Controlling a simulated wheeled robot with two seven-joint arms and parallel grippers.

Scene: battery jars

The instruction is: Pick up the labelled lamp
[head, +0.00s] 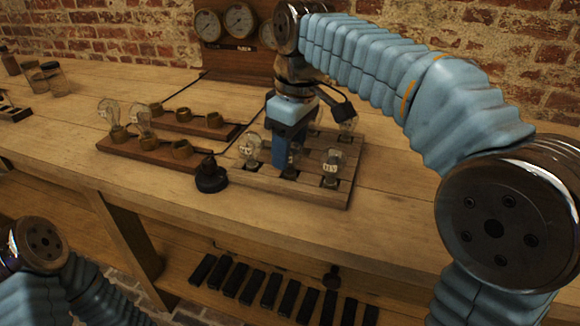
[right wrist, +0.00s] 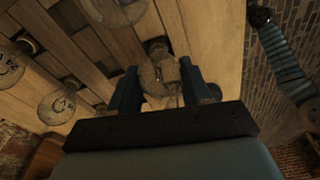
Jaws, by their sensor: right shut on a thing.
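Several clear glass lamps with dark printed labels stand in a slatted wooden rack (head: 300,190) on the bench. One labelled lamp (head: 331,164) is at the rack's front right and another (head: 249,148) at its left. My right gripper (head: 288,163) points down over the rack's middle, shut on a lamp (right wrist: 160,72). In the right wrist view the fingers (right wrist: 155,86) flank this lamp's glass; a small pale label patch shows on it, too blurred to read. The gripper mostly hides this lamp in the head view. My left gripper is out of view.
Left of the rack, a wooden socket board (head: 150,151) carries two lamps and empty sockets. A black knob-topped object (head: 210,178) stands at the rack's left corner. A gauge panel (head: 238,50) is behind. Dark blocks line the lower shelf (head: 190,255). The bench front is clear.

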